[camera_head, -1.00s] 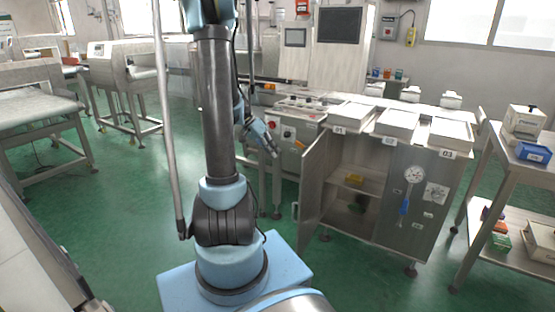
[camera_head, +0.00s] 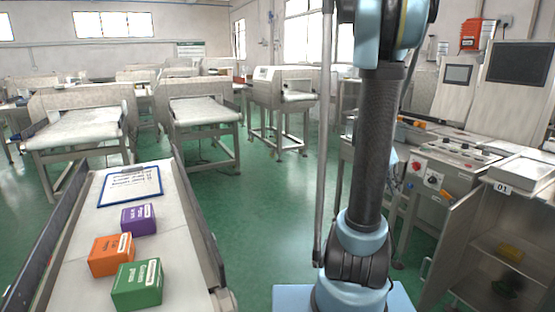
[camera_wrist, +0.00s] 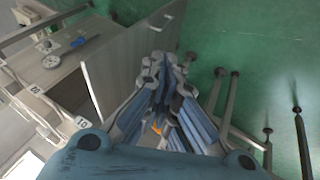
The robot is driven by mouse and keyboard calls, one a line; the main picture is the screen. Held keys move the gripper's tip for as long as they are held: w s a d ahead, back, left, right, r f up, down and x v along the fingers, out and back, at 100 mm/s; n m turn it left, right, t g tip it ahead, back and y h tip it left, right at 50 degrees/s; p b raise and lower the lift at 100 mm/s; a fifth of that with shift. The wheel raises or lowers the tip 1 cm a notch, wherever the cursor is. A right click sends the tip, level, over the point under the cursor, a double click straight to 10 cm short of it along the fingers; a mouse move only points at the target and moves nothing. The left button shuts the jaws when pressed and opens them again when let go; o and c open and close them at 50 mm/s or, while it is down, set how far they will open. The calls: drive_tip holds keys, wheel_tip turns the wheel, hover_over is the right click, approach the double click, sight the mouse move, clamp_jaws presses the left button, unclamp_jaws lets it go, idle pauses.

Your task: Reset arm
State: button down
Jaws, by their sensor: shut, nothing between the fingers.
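My gripper (camera_wrist: 165,65) is shut and empty in the wrist view. Its linked fingers meet over the open cabinet door and the green floor. The cabinet's dark inside (camera_head: 500,262) also shows at the right edge of the head view.
A conveyor (camera_head: 95,240) at left holds a purple box (camera_head: 138,218), an orange box (camera_head: 111,255), a green box (camera_head: 137,284) and a clipboard (camera_head: 131,186). More conveyor machines (camera_head: 200,110) stand behind. Green floor (camera_head: 250,215) is clear between the conveyor and my arm.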

drive_tip(key=s+a+f+n+t+y, duration=0.2)
drive_tip(key=s+a+n, duration=0.4)
drive_tip(key=a, duration=0.6)
drive_tip(key=s+a+f+n+t+y, duration=0.2)
drive_tip(key=s+a+n, duration=0.4)
drive_tip(key=s+a, duration=0.3)
drive_tip(key=a+f+y, duration=0.1)
drive_tip(key=a, duration=0.2)
drive_tip(key=shift+s, duration=0.4)
drive_tip(key=shift+f, duration=0.1)
